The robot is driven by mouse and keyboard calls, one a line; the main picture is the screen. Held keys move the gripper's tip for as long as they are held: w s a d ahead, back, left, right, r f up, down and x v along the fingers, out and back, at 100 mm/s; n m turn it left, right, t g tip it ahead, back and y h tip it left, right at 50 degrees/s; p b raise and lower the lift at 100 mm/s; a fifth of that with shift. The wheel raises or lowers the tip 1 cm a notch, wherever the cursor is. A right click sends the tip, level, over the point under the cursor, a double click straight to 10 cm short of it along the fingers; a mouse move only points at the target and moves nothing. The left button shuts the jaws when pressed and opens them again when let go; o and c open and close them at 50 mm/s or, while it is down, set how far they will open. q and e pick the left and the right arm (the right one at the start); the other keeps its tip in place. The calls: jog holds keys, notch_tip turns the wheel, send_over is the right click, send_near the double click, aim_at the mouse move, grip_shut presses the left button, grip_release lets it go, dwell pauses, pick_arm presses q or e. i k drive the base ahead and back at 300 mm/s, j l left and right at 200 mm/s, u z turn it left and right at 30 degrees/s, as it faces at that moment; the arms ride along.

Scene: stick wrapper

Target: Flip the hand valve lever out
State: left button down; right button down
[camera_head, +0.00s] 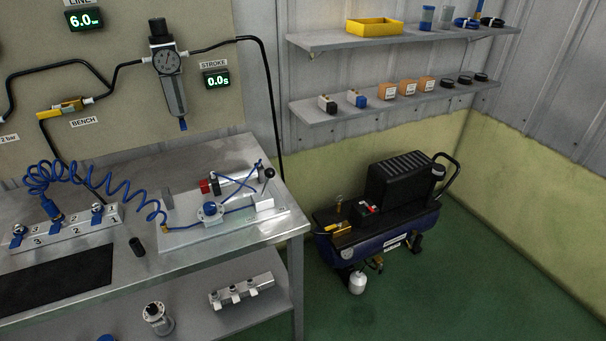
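A pale board (185,238) with pneumatic parts lies on the right end of the metal bench (150,262). On it stands a small valve body with a round blue top (210,209), joined to blue tubes. A silver cylinder (237,184) with a red part (204,186) lies behind it. A black ball knob (269,172) shows at the board's back right. I cannot tell for certain which part is the hand valve lever or which way it points. Neither of my grippers is in view.
A coiled blue hose (100,180) runs from the numbered manifold (75,228) to the board. A small black cylinder (137,246) stands by the bench's front edge. A yellow wall valve (60,107), regulator (168,75) and "0.0s" display (217,81) are behind. A compressor (380,220) stands right.

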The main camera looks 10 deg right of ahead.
aim_at(270, 173)
jog(key=i+l, duration=0.1)
jog(key=l, duration=1.65)
jog(key=i, duration=0.05)
